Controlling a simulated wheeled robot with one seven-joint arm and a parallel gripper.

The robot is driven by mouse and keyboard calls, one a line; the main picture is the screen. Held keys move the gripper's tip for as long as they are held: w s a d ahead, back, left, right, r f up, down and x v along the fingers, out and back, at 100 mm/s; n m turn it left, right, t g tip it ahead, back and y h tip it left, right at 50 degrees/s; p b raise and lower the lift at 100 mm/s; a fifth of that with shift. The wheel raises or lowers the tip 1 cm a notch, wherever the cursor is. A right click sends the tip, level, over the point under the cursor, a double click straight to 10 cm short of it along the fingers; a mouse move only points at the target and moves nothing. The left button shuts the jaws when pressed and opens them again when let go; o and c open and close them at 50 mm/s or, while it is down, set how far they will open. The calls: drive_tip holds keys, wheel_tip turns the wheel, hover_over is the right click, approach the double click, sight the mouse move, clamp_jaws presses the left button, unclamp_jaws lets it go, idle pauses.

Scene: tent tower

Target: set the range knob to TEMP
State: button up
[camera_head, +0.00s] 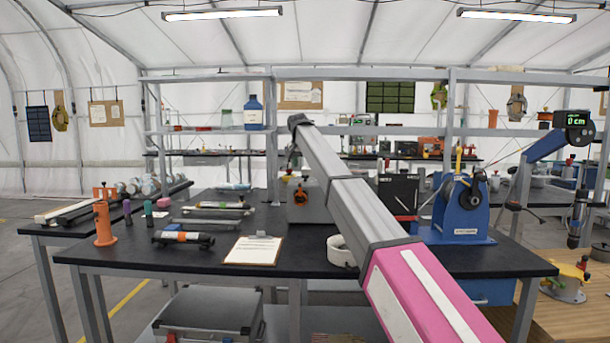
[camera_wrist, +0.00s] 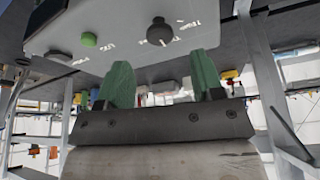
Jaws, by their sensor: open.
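In the wrist view, which looks upside down, a pale grey panel (camera_wrist: 120,28) fills the top. The knob's exact setting is too small to tell. My gripper (camera_wrist: 163,78) is open and empty, with two green fingers spread apart. The knob shows beyond the gap between the fingertips and is not between them. In the head view my arm reaches over the table and hides most of the gripper.
A green button (camera_wrist: 88,39) is on the same panel. On the black table (camera_head: 210,272) stand a clipboard (camera_head: 254,250), a white roll (camera_head: 341,251), an orange cylinder (camera_head: 103,224) and a blue machine (camera_head: 461,209). A metal shelf frame (camera_head: 272,130) rises behind my arm.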

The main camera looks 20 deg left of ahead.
sight(306, 176)
drive_tip(key=x, duration=0.5)
drive_tip(key=shift+f, duration=0.2)
drive_tip(key=c, duration=0.9)
drive_tip(key=n+y, duration=0.1)
drive_tip(key=n, duration=0.1)
drive_tip(key=n+y, duration=0.1)
drive_tip(key=n, duration=0.2)
drive_tip(key=shift+w+d+n, duration=0.1)
drive_tip(key=shift+d+n, duration=0.05)
drive_tip(key=shift+n, duration=0.15)
drive_tip(key=n+g+y, duration=0.1)
drive_tip(key=n, duration=0.2)
drive_tip(key=n+g+y, duration=0.1)
drive_tip(key=n, duration=0.2)
drive_tip(key=shift+w, duration=0.1)
drive_tip(key=shift+n, duration=0.3)
drive_tip(key=o, duration=0.9)
